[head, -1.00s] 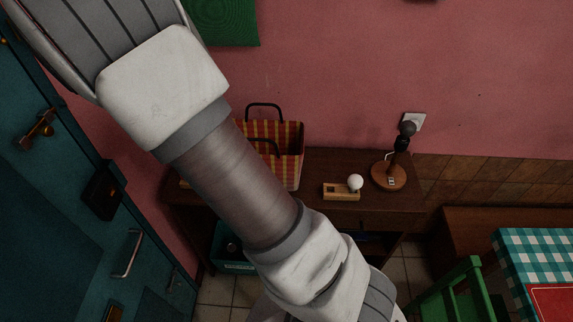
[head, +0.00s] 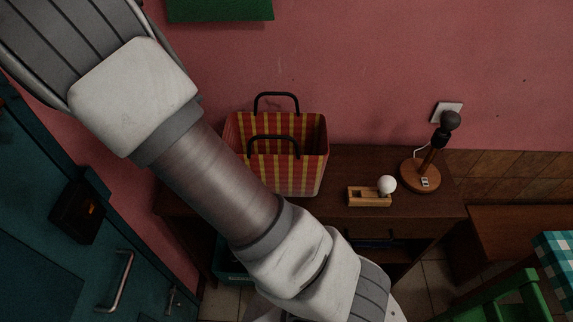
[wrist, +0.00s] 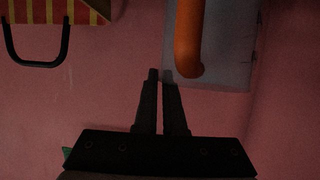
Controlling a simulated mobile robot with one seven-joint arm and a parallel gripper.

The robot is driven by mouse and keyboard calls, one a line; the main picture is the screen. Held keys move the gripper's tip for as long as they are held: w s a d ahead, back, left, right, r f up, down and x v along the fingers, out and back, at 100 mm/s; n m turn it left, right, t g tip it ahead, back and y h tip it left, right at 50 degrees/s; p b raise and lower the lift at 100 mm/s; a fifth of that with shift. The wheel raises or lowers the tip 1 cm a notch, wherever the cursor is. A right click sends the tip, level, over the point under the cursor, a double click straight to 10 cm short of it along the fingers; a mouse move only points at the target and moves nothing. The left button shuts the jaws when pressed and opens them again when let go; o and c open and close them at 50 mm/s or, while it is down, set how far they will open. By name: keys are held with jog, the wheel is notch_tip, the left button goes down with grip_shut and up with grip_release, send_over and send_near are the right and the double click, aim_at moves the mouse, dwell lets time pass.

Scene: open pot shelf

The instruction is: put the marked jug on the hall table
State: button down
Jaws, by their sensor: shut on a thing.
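My gripper (wrist: 160,75) shows in the wrist view with its two dark fingers close together, shut on the edge of a pale grey-blue jug (wrist: 230,55). The jug has a thick orange handle (wrist: 188,42), just right of the fingertips. The exact contact is dark and hard to make out. No mark on the jug can be told. The hall table (head: 345,165) is the dark brown wooden table against the pink wall in the head view, partly hidden by my arm. My gripper and the jug are out of the head view.
A red-and-yellow striped bag (head: 310,160) stands on the table. A small wooden block piece with a white ball (head: 387,185) and a wooden-based lamp (head: 420,178) stand to its right. A green chair (head: 510,300) is at lower right, a teal door (head: 60,240) at left.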

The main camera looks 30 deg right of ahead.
jog(key=shift+f+b, duration=0.6)
jog(key=shift+f, duration=4.35)
jog(key=c, duration=1)
grip_release()
jog(key=shift+f, duration=0.1)
